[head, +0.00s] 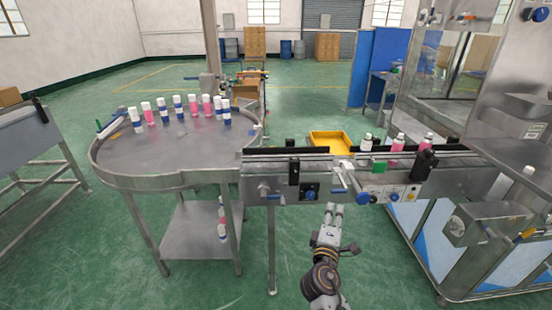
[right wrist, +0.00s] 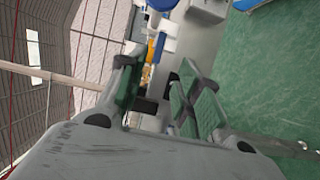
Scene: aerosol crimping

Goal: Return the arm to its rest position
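My right arm (head: 322,275) comes in from the bottom middle of the head view. Its right gripper (head: 334,208) is in front of the conveyor's near side, over the green floor. In the right wrist view the two fingers of this gripper (right wrist: 160,98) stand apart with nothing held between them. Beyond the fingers, parts of the conveyor side show, tilted in the picture. My left arm and left gripper are not in view.
The conveyor (head: 437,161) carries several capped bottles towards the steel machine at right. A round steel table (head: 165,182) at left holds several white and pink bottles. A yellow tray (head: 331,143) sits behind the conveyor. Open floor lies below my right arm.

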